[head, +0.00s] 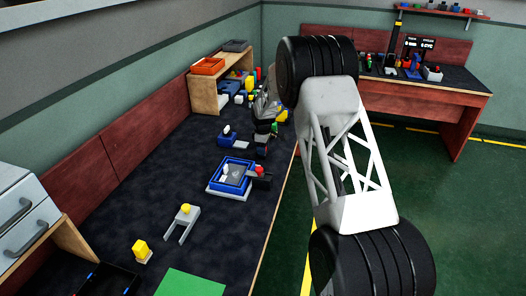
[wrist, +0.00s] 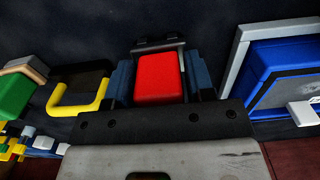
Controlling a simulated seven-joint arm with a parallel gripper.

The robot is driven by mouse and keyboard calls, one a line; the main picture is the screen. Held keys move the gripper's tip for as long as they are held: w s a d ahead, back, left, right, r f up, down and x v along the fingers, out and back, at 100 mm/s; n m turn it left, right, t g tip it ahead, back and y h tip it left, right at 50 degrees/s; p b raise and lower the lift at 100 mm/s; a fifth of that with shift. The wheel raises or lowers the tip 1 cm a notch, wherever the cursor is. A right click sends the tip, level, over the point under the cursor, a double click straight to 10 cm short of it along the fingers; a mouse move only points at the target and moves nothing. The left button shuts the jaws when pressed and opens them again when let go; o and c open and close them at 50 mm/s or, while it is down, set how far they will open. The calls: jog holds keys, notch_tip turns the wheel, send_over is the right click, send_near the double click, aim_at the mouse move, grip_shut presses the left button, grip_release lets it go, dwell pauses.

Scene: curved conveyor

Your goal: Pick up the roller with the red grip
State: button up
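The roller with the red grip shows in the wrist view as a bright red block (wrist: 160,78), with a dark part behind it. In the head view the red grip (head: 259,171) is small, on a dark piece at the right edge of the blue tray. My gripper (wrist: 161,82) has its two bluish fingers spread, one on each side of the red grip. I cannot tell whether they touch it. In the head view my gripper (head: 262,147) comes down just above the red grip, and its fingertips are hard to make out.
The blue tray with a grey frame (wrist: 285,75) is close on the right in the wrist view. A black piece with a yellow handle (wrist: 80,103) and a green block (wrist: 15,95) are on the left.

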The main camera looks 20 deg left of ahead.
jog(key=c, duration=0.7)
jog(key=shift+r, duration=0.1)
jog(key=shift+r, duration=4.95)
jog(key=o, duration=0.4)
jog(key=shift+c, duration=0.8)
jog(key=shift+s+a, duration=0.25)
jog(key=shift+s, duration=0.25)
jog(key=s+a, duration=0.2)
jog(key=s, duration=0.6)
jog(key=s+a+r, duration=0.1)
jog(key=s+a, duration=0.2)
jog(key=s, duration=0.5)
jog(key=shift+a+r, duration=0.25)
jog(key=shift+a, duration=0.05)
